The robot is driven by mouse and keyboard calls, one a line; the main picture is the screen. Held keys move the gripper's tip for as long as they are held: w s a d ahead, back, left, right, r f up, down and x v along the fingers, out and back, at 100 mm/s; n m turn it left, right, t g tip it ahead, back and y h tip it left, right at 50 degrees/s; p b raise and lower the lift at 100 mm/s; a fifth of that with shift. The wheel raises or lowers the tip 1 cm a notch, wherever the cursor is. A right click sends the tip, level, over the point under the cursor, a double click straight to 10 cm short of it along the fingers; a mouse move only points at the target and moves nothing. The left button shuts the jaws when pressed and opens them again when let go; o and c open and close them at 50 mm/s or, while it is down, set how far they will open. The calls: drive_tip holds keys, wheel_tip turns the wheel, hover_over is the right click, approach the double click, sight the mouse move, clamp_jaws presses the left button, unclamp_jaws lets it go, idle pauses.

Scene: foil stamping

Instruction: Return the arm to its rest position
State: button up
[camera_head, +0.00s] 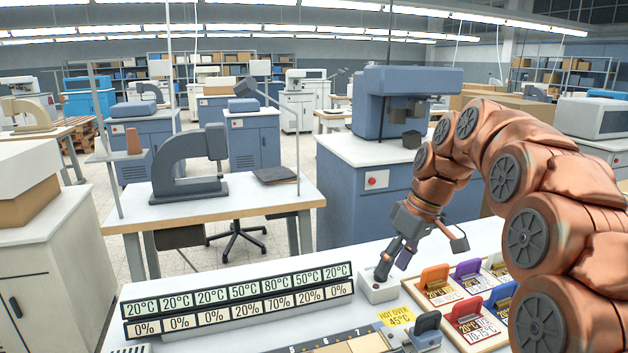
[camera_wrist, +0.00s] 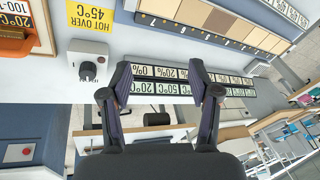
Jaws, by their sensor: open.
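My copper-coloured arm reaches in from the right in the head view. My gripper (camera_head: 396,258) hangs low over the back of the white worktop (camera_head: 250,335), near a small white box with a dark knob (camera_head: 379,290). In the wrist view my gripper (camera_wrist: 167,88) has its two dark fingers spread apart with nothing between them. The same knob box (camera_wrist: 88,72) lies left of the fingers there, apart from them. A black display rack of temperature and percent labels (camera_wrist: 175,88) shows beyond the fingers.
The label rack (camera_head: 240,305) stands on the left of the worktop. A yellow "HOT OVER 45°C" sign (camera_head: 397,316) lies right of it. Cards with coloured clips, such as an orange one (camera_head: 435,275), sit under my arm. A blue machine (camera_head: 400,100) stands behind.

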drive_tip(key=s+f+m+h+p, duration=0.1)
drive_tip(key=s+f+m, duration=0.1)
drive_tip(key=s, duration=0.9)
drive_tip(key=s+d+f+m+g+h+p, duration=0.1)
drive_tip(key=s+f+m, duration=0.2)
drive_tip(key=s, duration=0.9)
drive_tip(key=s+d+f+m+g+h+p, duration=0.1)
drive_tip(key=s+f+m, duration=0.2)
drive_tip(key=s, duration=0.9)
drive_tip(key=shift+s+d+f, duration=0.15)
drive_tip(key=shift+s+f, duration=0.1)
drive_tip(key=shift+f, duration=0.65)
